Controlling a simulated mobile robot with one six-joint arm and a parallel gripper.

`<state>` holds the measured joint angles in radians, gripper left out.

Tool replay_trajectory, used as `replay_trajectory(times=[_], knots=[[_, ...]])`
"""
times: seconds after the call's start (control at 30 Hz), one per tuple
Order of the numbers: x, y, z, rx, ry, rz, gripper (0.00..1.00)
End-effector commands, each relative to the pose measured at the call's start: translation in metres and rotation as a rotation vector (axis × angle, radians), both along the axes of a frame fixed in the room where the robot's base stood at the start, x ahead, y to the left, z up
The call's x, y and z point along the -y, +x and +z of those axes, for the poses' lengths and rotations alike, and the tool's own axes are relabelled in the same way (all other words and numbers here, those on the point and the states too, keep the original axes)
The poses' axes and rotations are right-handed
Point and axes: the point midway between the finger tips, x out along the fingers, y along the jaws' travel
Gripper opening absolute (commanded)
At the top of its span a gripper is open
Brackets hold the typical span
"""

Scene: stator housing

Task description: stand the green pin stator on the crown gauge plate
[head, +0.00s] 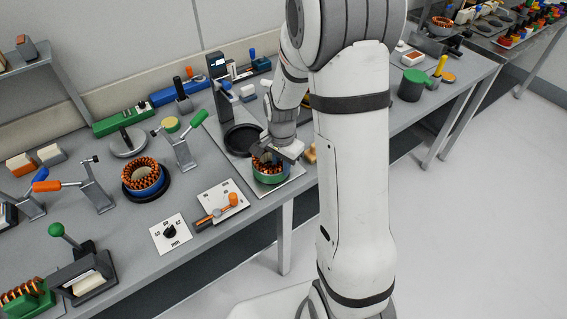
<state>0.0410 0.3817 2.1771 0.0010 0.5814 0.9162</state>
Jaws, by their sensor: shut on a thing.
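The green pin stator (270,177), a green ring with copper windings inside, is at the middle of the bench, below my gripper (277,158). My gripper is shut on its upper rim, and my wrist hides part of the far side. The stator looks upright. It is over the front part of a pale rectangular plate (290,187); I cannot tell whether it touches it. A black round dish (242,140) is just behind it, apparently empty. No label shows which of these is the crown gauge plate.
A blue stator (144,179) with copper windings sits on a black disc to the left. A green-handled clamp (187,143), a white plate with an orange lever (219,204) and a dial plate (170,233) stand nearby.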

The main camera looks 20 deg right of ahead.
Motion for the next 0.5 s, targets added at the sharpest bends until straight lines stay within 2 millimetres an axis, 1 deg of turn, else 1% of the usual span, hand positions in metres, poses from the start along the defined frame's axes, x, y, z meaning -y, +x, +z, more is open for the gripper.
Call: replay_trajectory(times=[0.1, 0.23, 0.27, 0.5], knots=[[0.0002, 0.0009, 0.0012, 0.004, 0.0, 0.0, 0.0], [0.0004, 0.0009, -0.0025, 0.003, 0.0, -0.001, 0.0], [0.0004, 0.0002, -0.0034, 0.0, 0.0, -0.001, 0.2], [0.0007, 0.0001, -0.0023, 0.0, 0.0, -0.001, 0.39]])
